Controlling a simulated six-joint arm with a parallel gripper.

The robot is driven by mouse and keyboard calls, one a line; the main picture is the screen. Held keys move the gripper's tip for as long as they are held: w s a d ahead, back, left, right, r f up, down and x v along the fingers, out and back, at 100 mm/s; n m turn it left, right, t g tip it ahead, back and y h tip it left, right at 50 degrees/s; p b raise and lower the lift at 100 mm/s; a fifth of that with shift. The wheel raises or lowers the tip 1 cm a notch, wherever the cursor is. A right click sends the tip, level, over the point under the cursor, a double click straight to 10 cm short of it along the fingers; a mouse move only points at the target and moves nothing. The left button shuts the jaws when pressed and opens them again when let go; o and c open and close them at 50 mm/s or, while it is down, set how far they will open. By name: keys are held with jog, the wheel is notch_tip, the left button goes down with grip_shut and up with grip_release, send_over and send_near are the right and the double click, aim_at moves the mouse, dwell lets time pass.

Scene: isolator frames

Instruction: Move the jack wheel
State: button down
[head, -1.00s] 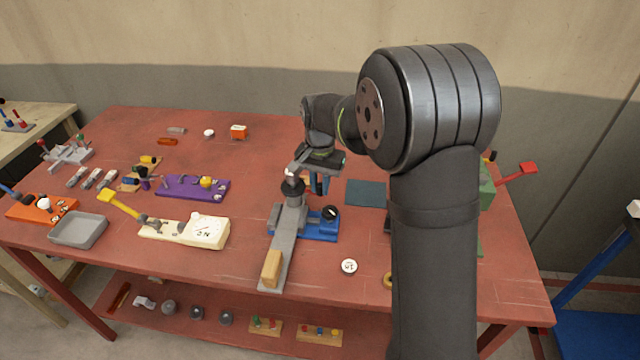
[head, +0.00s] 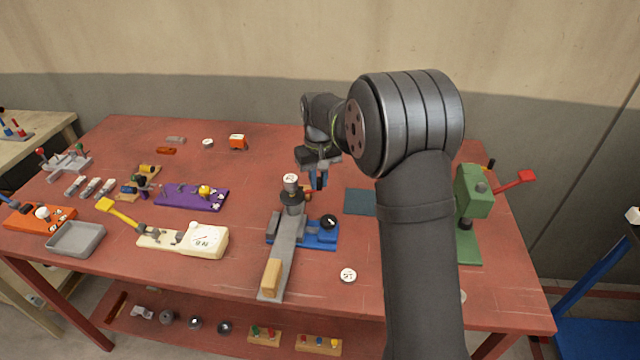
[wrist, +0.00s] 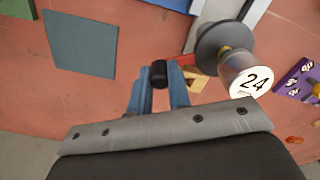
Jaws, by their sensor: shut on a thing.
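The jack's dark round wheel (head: 292,196) stands on the grey bar near the middle of the table. A pale cylinder (head: 291,179) rises from it; in the wrist view its top reads "24" (wrist: 255,81). The wheel also shows in the wrist view (wrist: 222,45), with a red arm (wrist: 188,62) running from its direction toward a black grip (wrist: 159,74). My gripper (head: 319,180) is just right of the wheel and behind the blue base. In the wrist view its blue fingers (wrist: 159,84) are shut on the black grip. The joint between red arm and wheel is partly hidden.
The grey bar (head: 283,253) ends in a wooden block (head: 271,276). A blue base with a black knob (head: 328,222) stands beside it. Table behind is mostly clear.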

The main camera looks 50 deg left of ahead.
jog(key=shift+a+n, duration=1)
jog(key=shift+n, duration=0.5)
jog(key=shift+a+n, duration=1)
jog(key=shift+n, duration=0.5)
jog(key=c, duration=1.3)
grip_release()
jog(key=shift+c, duration=0.2)
notch_tip(320, 180, up, 18)
jog(key=shift+f, duration=0.25)
